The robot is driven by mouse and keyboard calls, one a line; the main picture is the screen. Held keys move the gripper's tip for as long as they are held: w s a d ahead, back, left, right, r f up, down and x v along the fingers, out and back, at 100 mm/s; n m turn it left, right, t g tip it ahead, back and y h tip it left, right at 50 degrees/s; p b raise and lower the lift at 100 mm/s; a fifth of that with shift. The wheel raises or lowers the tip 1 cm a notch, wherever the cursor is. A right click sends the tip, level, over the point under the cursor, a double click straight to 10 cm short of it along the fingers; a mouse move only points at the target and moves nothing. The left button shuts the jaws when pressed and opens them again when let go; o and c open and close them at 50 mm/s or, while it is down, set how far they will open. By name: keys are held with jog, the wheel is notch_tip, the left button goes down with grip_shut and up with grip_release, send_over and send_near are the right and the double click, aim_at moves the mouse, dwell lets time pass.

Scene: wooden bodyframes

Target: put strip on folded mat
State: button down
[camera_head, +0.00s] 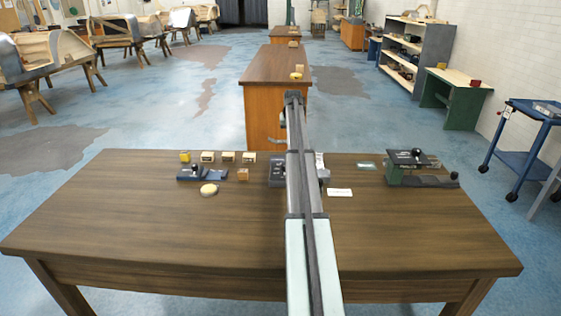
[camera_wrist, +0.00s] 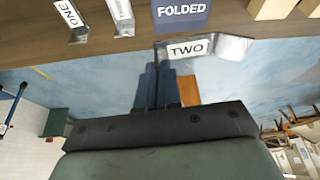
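A pale, shiny strip labelled TWO (camera_wrist: 190,48) is in the wrist view, its left end at the tips of my gripper (camera_wrist: 157,58). The fingers look closed together on that end, and the strip overlaps the table's far edge. The folded mat, a dark blue-grey piece labelled FOLDED (camera_wrist: 181,14), lies on the table just above the strip in the wrist view. In the head view the mat (camera_head: 277,173) is partly hidden by my arm. A strip labelled ONE (camera_wrist: 71,18) and another pale strip (camera_wrist: 122,17) lie left of the mat in the wrist view.
In the head view, a blue tool (camera_head: 201,174), small wooden blocks (camera_head: 228,156) and a round yellowish piece (camera_head: 208,190) stand left of the mat. A white card (camera_head: 339,192) and a green device (camera_head: 408,170) are right. The table's front (camera_head: 150,235) is clear.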

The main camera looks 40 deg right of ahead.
jog(key=shift+w+d+r, duration=0.1)
jog(key=shift+w+d, duration=0.25)
jog(key=shift+d, duration=0.05)
jog(key=shift+m, duration=0.5)
jog(key=shift+s+f, duration=0.1)
jog(key=shift+f, duration=4.85)
jog(key=shift+f, duration=0.2)
jog(key=c, duration=1.3)
grip_release()
jog(key=v, duration=1.2)
jog(key=shift+a+r, duration=0.1)
jog(key=shift+r, duration=0.15)
